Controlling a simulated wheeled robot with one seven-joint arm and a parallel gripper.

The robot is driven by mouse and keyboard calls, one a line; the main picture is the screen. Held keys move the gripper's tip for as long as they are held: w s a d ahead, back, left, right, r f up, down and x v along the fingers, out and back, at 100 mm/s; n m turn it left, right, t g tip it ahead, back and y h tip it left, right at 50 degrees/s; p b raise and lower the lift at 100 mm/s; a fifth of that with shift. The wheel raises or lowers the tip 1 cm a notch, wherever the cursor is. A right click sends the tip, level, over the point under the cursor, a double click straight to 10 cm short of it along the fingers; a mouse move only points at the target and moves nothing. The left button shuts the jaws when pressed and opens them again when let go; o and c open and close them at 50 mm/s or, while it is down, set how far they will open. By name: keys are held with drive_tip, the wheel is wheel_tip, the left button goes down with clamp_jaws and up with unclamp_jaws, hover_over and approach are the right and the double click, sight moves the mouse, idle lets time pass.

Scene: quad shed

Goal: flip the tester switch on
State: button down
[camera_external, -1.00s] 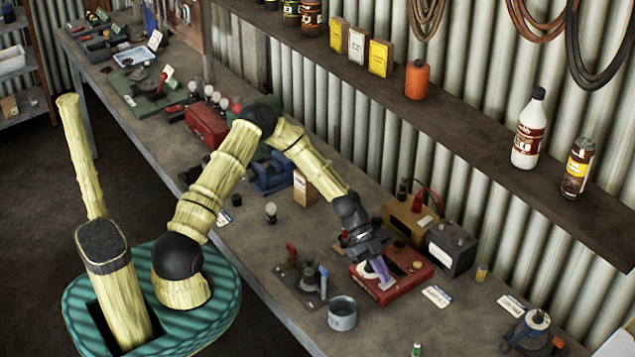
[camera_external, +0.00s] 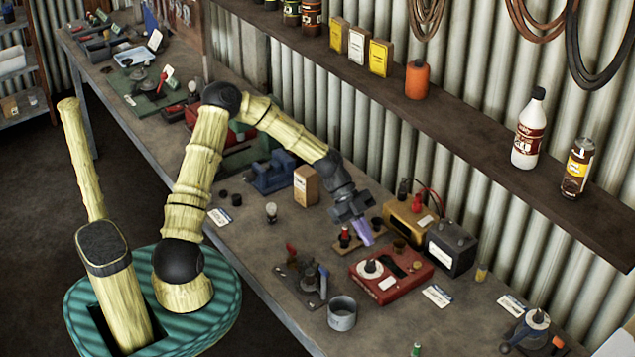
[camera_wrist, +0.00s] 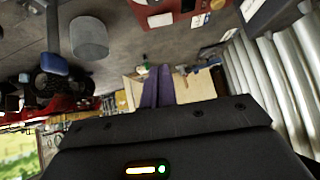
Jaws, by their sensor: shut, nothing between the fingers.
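Part of the red box also shows at the top edge of the wrist view (camera_wrist: 180,10). My gripper (camera_external: 364,233) is above and behind the box's left end, apart from it. Its purple fingers (camera_wrist: 157,86) are shut and empty.
A yellow unit (camera_external: 405,222) and a dark grey box (camera_external: 452,250) stand behind the red box. A grey cup (camera_external: 342,315) stands in front, beside a dark lever device (camera_external: 302,280). The shelf (camera_external: 470,135) overhangs the bench's back.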

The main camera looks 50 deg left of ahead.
drive_tip(key=shift+v, duration=0.85)
drive_tip(key=shift+f+b, duration=0.15)
drive_tip(key=shift+b, duration=0.15)
drive_tip(key=b, duration=0.2)
drive_tip(key=w+b, duration=0.1)
drive_tip(key=b, duration=0.2)
drive_tip(key=shift+w+r, duration=0.2)
drive_tip(key=shift+r, duration=0.05)
